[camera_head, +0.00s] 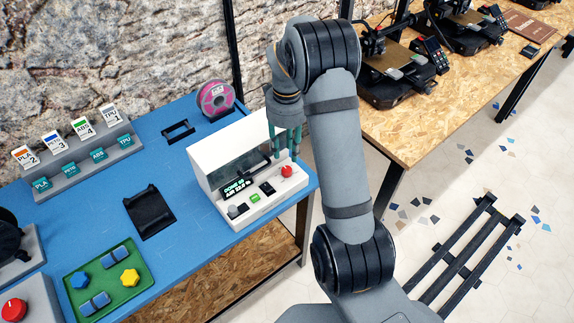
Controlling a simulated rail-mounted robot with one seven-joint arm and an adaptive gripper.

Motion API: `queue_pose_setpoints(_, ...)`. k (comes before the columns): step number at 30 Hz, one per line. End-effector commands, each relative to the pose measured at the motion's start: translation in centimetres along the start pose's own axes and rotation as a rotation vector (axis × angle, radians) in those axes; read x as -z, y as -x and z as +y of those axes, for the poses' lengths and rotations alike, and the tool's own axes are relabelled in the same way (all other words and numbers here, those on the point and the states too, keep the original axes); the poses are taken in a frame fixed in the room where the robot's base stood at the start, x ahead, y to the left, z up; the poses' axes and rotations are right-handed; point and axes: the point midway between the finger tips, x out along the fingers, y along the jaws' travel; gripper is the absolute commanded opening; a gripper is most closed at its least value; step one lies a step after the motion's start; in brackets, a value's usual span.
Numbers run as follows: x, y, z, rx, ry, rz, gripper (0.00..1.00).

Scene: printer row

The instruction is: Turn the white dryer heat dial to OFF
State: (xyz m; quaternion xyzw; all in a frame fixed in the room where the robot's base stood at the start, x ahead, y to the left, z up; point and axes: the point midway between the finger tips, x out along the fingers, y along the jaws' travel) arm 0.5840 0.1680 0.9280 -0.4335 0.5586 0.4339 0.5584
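The white dryer (208,167) stands on the blue table, with a clear window and a sloped front panel. The panel carries a small lit display (238,187), a grey knob (237,211) at its left end, a green button (254,198), a black control (267,188) and a red round knob (287,171) at its right end. I cannot read any dial markings, so the heat dial's setting is unclear. My gripper (286,150) points down over the dryer's right end, just above the red knob. Its teal fingers look apart with nothing between them; contact with the dryer cannot be told.
A pink spool (215,98) stands behind the dryer. A black holder (149,211) and a green tray (107,305) with blue and yellow pieces lie left. A grey box with a red dial (14,310) is at the lower left. Printers (398,75) stand right.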

Motion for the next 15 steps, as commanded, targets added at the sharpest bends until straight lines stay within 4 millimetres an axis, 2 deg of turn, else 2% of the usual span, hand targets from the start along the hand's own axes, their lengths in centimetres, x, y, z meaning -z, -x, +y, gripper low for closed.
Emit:
queue_pose_setpoints(3,0.0,-2.3,0.2,-0.006,0.002,0.003,0.32)
queue_pose_setpoints(9,0.1,-5.8,0.1,-0.004,0.002,0.002,0.32)
queue_pose_setpoints(15,0.0,-7.7,0.0,-0.001,0.003,0.0,0.32)
